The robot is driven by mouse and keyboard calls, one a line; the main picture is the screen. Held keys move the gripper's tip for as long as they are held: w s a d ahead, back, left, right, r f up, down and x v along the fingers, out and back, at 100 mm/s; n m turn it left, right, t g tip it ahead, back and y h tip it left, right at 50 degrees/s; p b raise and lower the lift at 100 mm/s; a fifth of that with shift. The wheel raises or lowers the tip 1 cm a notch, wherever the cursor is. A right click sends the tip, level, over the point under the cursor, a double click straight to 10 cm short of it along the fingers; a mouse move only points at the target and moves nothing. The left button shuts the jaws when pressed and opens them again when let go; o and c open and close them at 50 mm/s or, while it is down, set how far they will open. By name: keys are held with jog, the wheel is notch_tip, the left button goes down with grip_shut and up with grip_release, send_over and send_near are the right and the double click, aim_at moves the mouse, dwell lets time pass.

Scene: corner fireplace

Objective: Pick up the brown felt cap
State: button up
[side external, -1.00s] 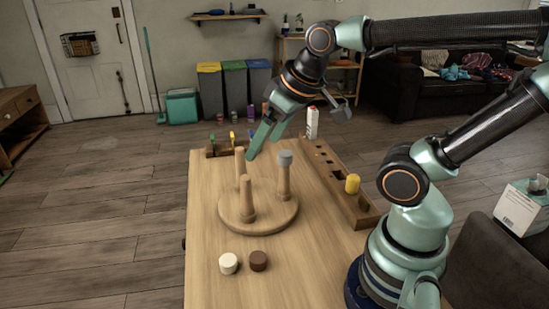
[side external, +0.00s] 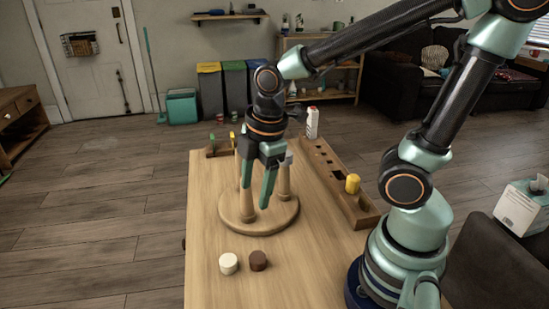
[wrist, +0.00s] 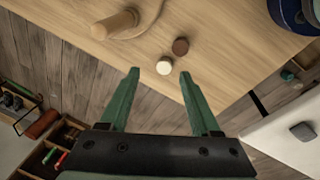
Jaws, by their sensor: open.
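The brown felt cap (side external: 258,261) is a small dark brown cylinder lying on the wooden table, just right of a white cap (side external: 228,263). In the wrist view the brown cap (wrist: 181,46) is beyond the white cap (wrist: 164,66), past the fingertips. My gripper (side external: 254,196) is open and empty, pointing down over the round peg stand (side external: 285,222). In the side view its green fingers hide parts of the pegs. In the wrist view the gap between the fingertips (wrist: 159,72) frames the white cap. Neither cap is touched.
The peg stand has upright wooden pegs, one with a grey cap (side external: 286,157) partly hidden by my gripper. A white bottle (side external: 312,122) stands behind. The table around the two loose caps is clear.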

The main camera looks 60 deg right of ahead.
notch_tip(320, 180, down, 5)
jog(key=s+a+n+g, duration=0.2)
jog(key=n, duration=0.6)
send_over(257, 259)
jog(key=f, duration=0.5)
jog(key=shift+d, duration=0.2)
jog(key=shift+a+f, duration=0.15)
jog(key=shift+f, duration=3.2)
jog(key=c, duration=0.9)
